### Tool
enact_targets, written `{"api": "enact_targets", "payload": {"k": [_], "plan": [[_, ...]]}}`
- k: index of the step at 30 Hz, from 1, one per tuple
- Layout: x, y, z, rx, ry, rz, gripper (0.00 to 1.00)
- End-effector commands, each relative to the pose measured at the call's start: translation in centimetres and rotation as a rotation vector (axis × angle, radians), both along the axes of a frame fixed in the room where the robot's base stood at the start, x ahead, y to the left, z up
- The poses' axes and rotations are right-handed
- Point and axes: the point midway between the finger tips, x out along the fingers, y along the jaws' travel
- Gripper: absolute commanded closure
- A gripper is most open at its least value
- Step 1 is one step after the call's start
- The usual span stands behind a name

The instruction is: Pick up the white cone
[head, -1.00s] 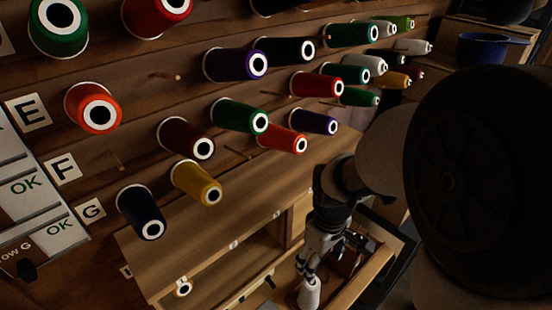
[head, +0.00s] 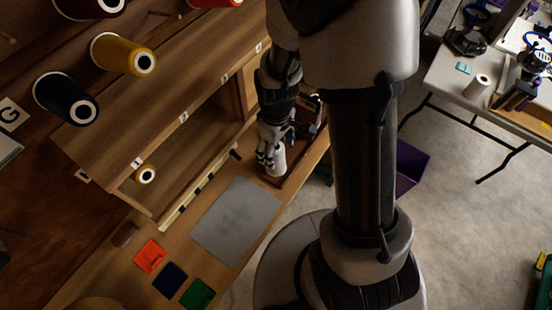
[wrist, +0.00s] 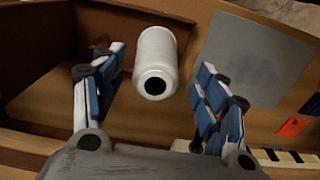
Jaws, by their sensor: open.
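The white cone (wrist: 156,60) shows in the wrist view between the two blue-padded fingers, with its dark hole facing the camera. My gripper (wrist: 160,72) is open, with one finger on each side of the cone and visible gaps between. In the head view my gripper (head: 267,150) points down at the bench and partly hides the cone.
A grey mat (head: 237,222) lies on the bench, with red (head: 150,256), dark blue (head: 170,279) and green (head: 197,294) squares beyond. A wooden shelf (head: 166,110) stands behind. Yellow (head: 118,53) and navy (head: 65,98) cones hang on the wall. Another white spool (head: 478,86) stands on a side table.

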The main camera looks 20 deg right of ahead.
Motion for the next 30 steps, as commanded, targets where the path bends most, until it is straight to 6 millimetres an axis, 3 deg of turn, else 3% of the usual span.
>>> {"api": "enact_targets", "payload": {"k": [10, 18, 30], "plan": [[0.5, -0.1, -4.8, 0.000, 0.001, 0.000, 0.33], [0.5, -0.1, -4.8, 0.001, -0.001, 0.000, 0.35], [0.5, -0.1, -4.8, 0.000, 0.000, 0.000, 0.61]]}}
